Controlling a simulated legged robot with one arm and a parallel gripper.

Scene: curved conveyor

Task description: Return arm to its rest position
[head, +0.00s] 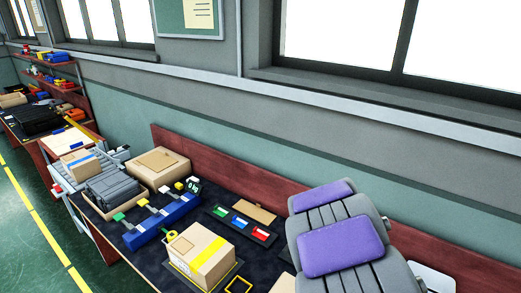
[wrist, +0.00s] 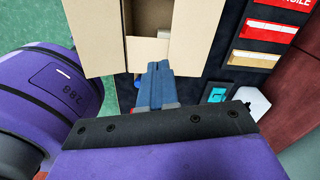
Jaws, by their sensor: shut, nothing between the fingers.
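My gripper (wrist: 158,88) is in the wrist view, its two blue-grey fingers closed together with nothing between them. The fingertips point at the lower edge of an open cardboard box (wrist: 105,38); whether they touch it I cannot tell. My gripper cannot be made out in the head view.
In the head view, a taped cardboard box (head: 205,250) stands on the dark workbench mat. Behind are a blue rack (head: 165,226), a larger box (head: 158,168) and a tray with green, blue and red parts (head: 240,222). A yellow-lined floor (head: 30,240) lies clear at left.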

